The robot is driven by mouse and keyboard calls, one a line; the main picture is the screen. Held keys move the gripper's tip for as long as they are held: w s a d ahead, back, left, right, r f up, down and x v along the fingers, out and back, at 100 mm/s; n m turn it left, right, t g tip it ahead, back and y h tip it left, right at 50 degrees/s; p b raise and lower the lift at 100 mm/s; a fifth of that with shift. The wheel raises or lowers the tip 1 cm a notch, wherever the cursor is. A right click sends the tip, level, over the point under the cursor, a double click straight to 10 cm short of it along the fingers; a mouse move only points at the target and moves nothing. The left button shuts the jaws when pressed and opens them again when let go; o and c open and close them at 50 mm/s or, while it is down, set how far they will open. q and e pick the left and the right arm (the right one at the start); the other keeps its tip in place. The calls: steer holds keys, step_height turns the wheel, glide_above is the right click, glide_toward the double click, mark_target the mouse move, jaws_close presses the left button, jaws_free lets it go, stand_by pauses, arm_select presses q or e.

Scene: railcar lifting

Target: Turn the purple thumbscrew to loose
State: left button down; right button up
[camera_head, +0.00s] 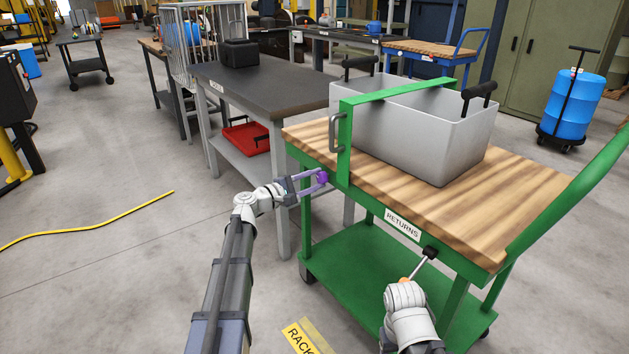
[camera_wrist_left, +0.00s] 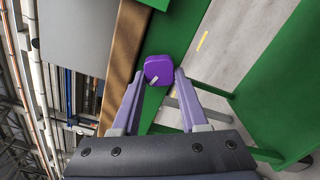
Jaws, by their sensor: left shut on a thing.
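The purple thumbscrew (camera_head: 322,178) sits on the green frame at the left end of the returns cart (camera_head: 478,255). My left gripper (camera_head: 316,180) reaches it from the left and is shut on it. In the left wrist view, the thumbscrew (camera_wrist_left: 158,70) is a rounded purple knob with a short white mark on its face. The tips of my left gripper (camera_wrist_left: 160,80) are on either side of it. My right wrist (camera_head: 405,298) is low in front of the cart; its gripper's fingers cannot be made out clearly.
A grey bin (camera_head: 440,148) stands on the cart's wooden top under a green bar. A black-ended rod (camera_head: 426,257) is near the cart's front edge, by my right wrist. A dark-topped workbench (camera_head: 270,88) stands close on the left.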

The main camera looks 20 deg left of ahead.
arm_select(q)
steer(key=shift+f+n, duration=0.15)
steer(key=shift+n, duration=1.45)
steer(key=shift+c, duration=2.2)
jaws_free()
steer(key=v, duration=0.8)
steer(key=shift+d, duration=0.2)
